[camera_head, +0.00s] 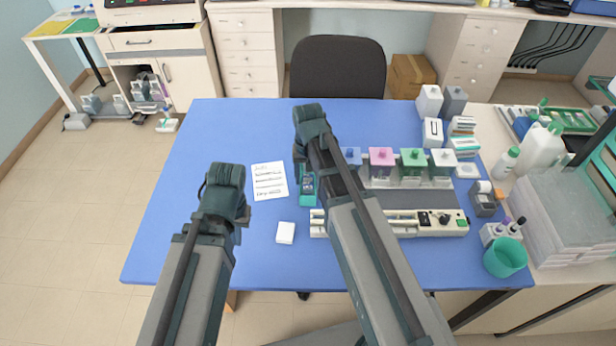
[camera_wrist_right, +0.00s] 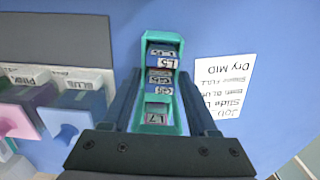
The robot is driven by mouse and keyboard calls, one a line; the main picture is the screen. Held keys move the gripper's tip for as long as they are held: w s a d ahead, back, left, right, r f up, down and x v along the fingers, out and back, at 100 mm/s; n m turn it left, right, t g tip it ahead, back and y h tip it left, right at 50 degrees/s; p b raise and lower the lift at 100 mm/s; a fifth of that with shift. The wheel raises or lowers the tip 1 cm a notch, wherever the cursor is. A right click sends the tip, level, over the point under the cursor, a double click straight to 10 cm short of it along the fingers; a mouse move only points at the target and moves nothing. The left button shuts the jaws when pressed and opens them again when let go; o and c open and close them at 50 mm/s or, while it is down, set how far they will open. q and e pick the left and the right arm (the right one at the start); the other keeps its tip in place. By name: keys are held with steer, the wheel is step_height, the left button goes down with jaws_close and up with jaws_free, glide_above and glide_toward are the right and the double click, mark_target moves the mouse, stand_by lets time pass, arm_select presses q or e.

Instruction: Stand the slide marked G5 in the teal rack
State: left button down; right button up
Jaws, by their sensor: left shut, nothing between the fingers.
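The teal rack (camera_wrist_right: 163,37) is long and narrow and lies under my right gripper (camera_wrist_right: 158,84) in the right wrist view. Several labelled slides stand in it. One label reads L5 (camera_wrist_right: 165,63) and one near the close end reads L7 (camera_wrist_right: 157,116). A label between them seems to read G5 (camera_wrist_right: 163,90), but it is small and blurred. My right gripper is open, with one finger on each side of the rack. In the head view the rack (camera_head: 307,197) is partly hidden by my right arm. My left gripper (camera_head: 222,190) is shut and empty, left of the paper.
A written sheet (camera_head: 269,181) lies left of the rack, and a small white block (camera_head: 285,233) lies in front. Staining jars with blue, pink (camera_head: 381,158), green and white lids stand to the right, behind a white instrument (camera_head: 432,223). The left of the blue mat (camera_head: 180,220) is clear.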

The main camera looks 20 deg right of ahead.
steer(key=shift+o, duration=0.8)
arm_select(q)
step_height(320, 180, up, 14)
steer(key=p, duration=1.3)
steer(key=shift+p, duration=0.4)
arm_select(e)
step_height(320, 180, up, 14)
arm_select(q)
steer(key=shift+f, duration=0.15)
arm_select(e)
steer(key=shift+f, duration=0.1)
arm_select(q)
step_height(320, 180, down, 10)
steer(key=b, duration=1)
steer(key=shift+f, duration=0.15)
arm_select(e)
steer(key=s+a+f+n, duration=0.3)
steer(key=s+a+f, duration=0.2)
steer(key=s, duration=0.2)
steer(key=s+a+f+n+h, duration=0.1)
steer(key=s+a+f+n, duration=0.3)
steer(key=s, duration=0.3)
steer(key=shift+s+a+f, duration=0.15)
steer(key=shift+a+f, duration=0.45)
steer(key=shift+a, duration=0.15)
